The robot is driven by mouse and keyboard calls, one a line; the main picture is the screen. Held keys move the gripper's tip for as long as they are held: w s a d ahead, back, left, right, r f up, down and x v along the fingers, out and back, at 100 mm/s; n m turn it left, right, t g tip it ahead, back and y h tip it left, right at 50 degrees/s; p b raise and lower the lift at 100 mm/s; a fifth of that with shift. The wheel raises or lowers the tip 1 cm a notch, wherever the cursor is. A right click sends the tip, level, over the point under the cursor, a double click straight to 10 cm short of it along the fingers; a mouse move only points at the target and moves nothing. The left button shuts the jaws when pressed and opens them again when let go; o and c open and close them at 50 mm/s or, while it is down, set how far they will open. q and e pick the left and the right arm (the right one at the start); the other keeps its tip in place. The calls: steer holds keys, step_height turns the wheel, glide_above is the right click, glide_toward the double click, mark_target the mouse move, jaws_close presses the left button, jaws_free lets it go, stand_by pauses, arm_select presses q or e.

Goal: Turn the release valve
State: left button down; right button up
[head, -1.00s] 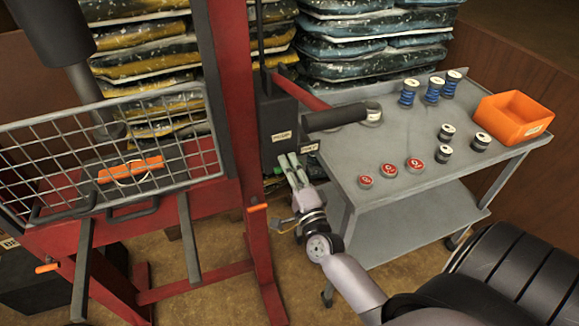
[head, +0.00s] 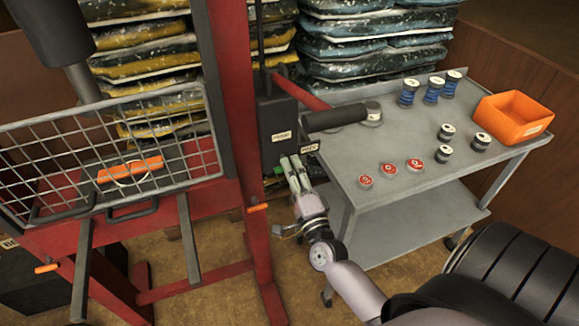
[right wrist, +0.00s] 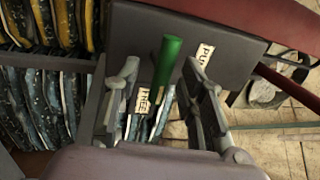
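The release valve's green handle (right wrist: 167,60) shows in the right wrist view, sticking out beside the dark pump block. A white label (right wrist: 143,98) that seems to read VALVE lies just below it. In the head view the black pump block (head: 279,128) is on the red post, with two small labels. My right gripper (head: 290,163) is at the block's lower edge. In the right wrist view its two fingers (right wrist: 160,82) are apart, one on each side of the green handle, with visible gaps. I cannot tell how deep the handle sits between them. My left gripper is not in view.
A grey cart (head: 355,160) with spools, red-topped tins and an orange bin (head: 514,117) stands right of the block. A black pump lever (head: 335,116) juts right above my gripper. The red frame (head: 235,130) and wire guard (head: 110,150) are at left; stacked bags (head: 375,45) behind.

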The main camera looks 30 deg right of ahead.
steer(key=v, duration=1)
steer(key=shift+s, duration=0.15)
steer(key=s+a+f+n+g+y, duration=0.2)
steer(key=f+n+g, duration=0.15)
steer(key=f, duration=0.65)
steer(key=s+a+f+n+g+y, duration=0.1)
steer(key=s+a+f+n+g, duration=0.3)
steer(key=f, duration=0.7)
steer(key=a+f+n+g+y, duration=0.15)
steer(key=f+n, duration=0.35)
steer(key=f, duration=0.5)
steer(key=s+f+n+g, duration=0.4)
steer(key=s+f, duration=0.6)
steer(key=s, duration=0.3)
steer(key=s+f+n+g, duration=0.5)
steer(key=s+f, duration=0.5)
steer(key=s, duration=0.4)
steer(key=shift+d+n+g, duration=0.3)
steer(key=shift+d+n, duration=0.1)
steer(key=shift+n, duration=0.35)
steer(key=shift+w+f, duration=0.1)
